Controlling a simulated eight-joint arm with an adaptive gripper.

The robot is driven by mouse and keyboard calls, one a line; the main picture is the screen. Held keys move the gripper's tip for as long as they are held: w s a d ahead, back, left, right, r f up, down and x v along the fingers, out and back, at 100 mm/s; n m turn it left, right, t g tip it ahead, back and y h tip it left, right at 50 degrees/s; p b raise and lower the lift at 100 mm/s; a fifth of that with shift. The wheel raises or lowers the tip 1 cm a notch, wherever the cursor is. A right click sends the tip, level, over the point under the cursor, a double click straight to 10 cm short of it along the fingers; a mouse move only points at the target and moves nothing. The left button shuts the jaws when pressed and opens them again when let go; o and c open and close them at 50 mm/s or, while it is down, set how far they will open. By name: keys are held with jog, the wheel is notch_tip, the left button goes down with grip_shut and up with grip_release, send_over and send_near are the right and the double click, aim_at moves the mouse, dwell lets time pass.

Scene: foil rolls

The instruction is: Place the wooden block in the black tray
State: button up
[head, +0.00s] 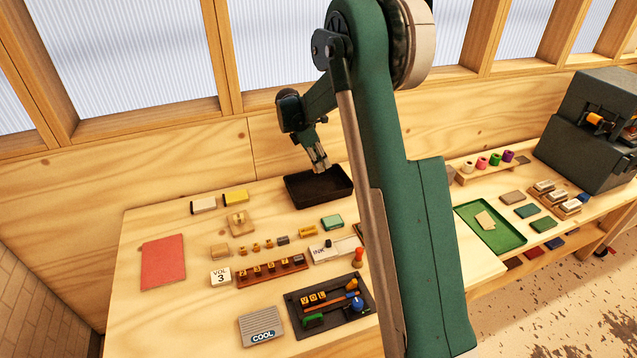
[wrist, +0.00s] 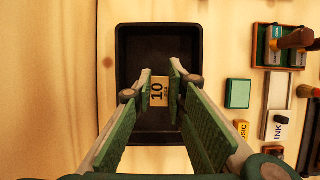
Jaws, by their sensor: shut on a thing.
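My gripper (wrist: 160,86) is shut on a small wooden block (wrist: 158,91) marked "10", held between the fingertips. In the wrist view the block is over the floor of the black tray (wrist: 127,60), inside its outline. In the head view my gripper (head: 319,166) points down at the black tray (head: 318,200), near its far side. The block is hard to make out there, so I cannot tell its height above the tray floor.
A green block (head: 332,222) and an ink pad box (head: 335,249) lie in front of the tray. Yellow and white boxes (head: 235,198) stand to its left. A dark tray of tools (head: 290,312) is near the front edge. A wooden wall runs behind the bench.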

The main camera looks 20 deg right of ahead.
aim_at(314, 170)
dwell(0.3)
jog(key=shift+f, duration=3.1)
jog(key=shift+f, duration=0.1)
jog(key=shift+f, duration=1.8)
jog(key=shift+f, duration=0.1)
jog(key=o, duration=0.7)
jog(key=shift+c, duration=0.2)
jog(key=shift+o, duration=0.3)
jog(key=v, duration=1.2)
jog(key=shift+a, duration=0.1)
